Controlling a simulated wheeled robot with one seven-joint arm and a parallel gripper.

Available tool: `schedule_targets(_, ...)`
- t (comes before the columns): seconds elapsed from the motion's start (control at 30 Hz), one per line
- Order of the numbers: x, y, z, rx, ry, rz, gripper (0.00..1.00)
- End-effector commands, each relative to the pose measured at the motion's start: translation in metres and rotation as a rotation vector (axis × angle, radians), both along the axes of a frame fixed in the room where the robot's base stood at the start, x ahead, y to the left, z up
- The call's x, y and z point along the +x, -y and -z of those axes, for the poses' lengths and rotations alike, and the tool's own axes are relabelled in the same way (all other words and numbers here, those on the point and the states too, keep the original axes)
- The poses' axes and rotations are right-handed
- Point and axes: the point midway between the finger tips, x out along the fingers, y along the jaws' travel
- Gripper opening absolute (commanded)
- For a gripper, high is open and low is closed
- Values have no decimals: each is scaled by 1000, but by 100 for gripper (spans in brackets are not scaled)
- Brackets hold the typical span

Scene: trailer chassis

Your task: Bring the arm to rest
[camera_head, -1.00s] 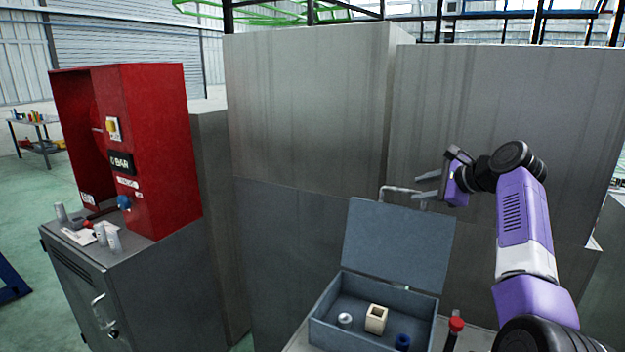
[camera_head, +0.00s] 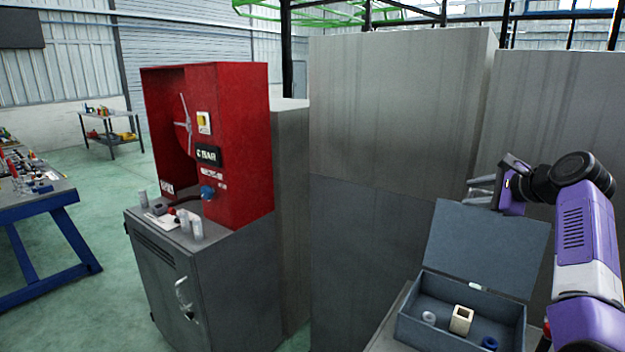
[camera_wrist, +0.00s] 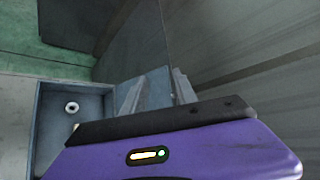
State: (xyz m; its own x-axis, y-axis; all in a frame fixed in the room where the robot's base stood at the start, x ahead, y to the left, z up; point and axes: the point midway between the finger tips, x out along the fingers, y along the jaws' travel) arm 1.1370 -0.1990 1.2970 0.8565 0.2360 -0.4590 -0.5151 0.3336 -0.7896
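My gripper (camera_head: 480,190) is raised at the right of the head view, above and behind the open lid of a grey-blue box (camera_head: 408,330). Its two fingers point left with a gap between them, and nothing shows between them. In the wrist view the fingers (camera_wrist: 158,92) also stand apart and empty. My purple and white arm is bent, with its elbow high at the right edge.
The box holds a beige square block (camera_head: 461,320), a grey ring (camera_head: 429,318) and a blue ring (camera_head: 489,343). Tall grey cabinets (camera_head: 400,110) stand close behind. A red machine (camera_head: 232,140) stands on a grey cabinet to the left, with open floor beyond.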

Motion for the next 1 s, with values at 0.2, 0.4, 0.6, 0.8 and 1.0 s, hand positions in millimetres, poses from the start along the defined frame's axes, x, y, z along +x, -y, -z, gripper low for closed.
schedule_targets(0.2,8,20,-36,-148,133,31,34)
schedule_targets(0.4,4,52,-53,-385,277,102,34)
schedule_targets(0.6,-12,69,-31,-607,350,157,34)
schedule_targets(0.8,-45,73,20,-872,392,195,34)
schedule_targets(1.0,-98,57,82,-1157,411,201,34)
